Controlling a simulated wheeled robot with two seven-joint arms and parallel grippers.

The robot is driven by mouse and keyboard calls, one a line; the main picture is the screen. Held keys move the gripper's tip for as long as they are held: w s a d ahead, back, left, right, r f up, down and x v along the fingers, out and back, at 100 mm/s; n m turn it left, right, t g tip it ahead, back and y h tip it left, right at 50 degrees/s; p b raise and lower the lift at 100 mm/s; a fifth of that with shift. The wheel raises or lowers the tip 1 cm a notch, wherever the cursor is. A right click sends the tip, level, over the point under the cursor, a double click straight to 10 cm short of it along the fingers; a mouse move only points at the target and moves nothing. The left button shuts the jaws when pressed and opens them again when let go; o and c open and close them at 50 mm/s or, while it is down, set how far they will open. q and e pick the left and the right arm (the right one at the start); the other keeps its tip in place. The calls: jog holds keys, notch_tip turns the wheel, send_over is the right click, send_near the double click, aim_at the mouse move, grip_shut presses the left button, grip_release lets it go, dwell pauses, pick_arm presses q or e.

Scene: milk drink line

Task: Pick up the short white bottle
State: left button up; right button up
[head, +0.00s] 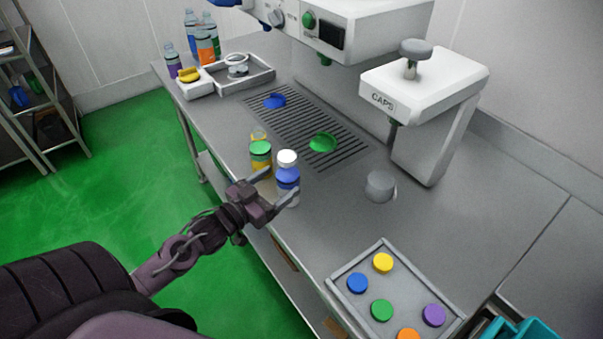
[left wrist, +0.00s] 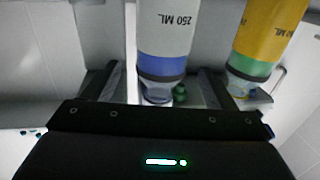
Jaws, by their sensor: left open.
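A bottle with a white top, a blue band and a pale lower body (head: 287,174) stands near the counter's front edge. In the left wrist view it shows inverted, as a white bottle with a blue band marked 250 ML (left wrist: 165,40). My left gripper (head: 279,184) is open, with its fingers on either side of this bottle's lower part; contact cannot be told. A yellow bottle with a green band (head: 260,158) stands just beside it to the left, outside the fingers, and also shows in the left wrist view (left wrist: 268,35). My right gripper is not in view.
A tray (head: 340,297) of coloured caps sits at the front right. A white CAPS machine (head: 425,95) and a drip grate (head: 295,115) with blue and green pieces lie behind. Several coloured bottles (head: 204,45) stand at the back left.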

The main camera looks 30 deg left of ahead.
aim_at(288, 173)
pick_arm(q)
jog(key=shift+w+d+r, duration=0.1)
jog(key=shift+w+r, duration=0.2)
jog(key=shift+w, duration=0.05)
jog(key=shift+w+d+r+p, duration=0.1)
jog(key=shift+w+d+p, duration=0.15)
jog(key=shift+w, duration=0.25)
jog(key=x, duration=0.1)
jog(key=p+x, duration=0.1)
jog(key=shift+w+a, duration=0.2)
jog(key=shift+w, duration=0.1)
jog(key=shift+w+d+f, duration=0.1)
jog(key=shift+w+f, duration=0.1)
jog(key=shift+w, duration=0.3)
jog(key=shift+w+d+f, duration=0.15)
jog(key=shift+w, duration=0.35)
jog(key=shift+c, duration=0.7)
jog(key=c, duration=0.9)
jog(key=shift+c, duration=1.1)
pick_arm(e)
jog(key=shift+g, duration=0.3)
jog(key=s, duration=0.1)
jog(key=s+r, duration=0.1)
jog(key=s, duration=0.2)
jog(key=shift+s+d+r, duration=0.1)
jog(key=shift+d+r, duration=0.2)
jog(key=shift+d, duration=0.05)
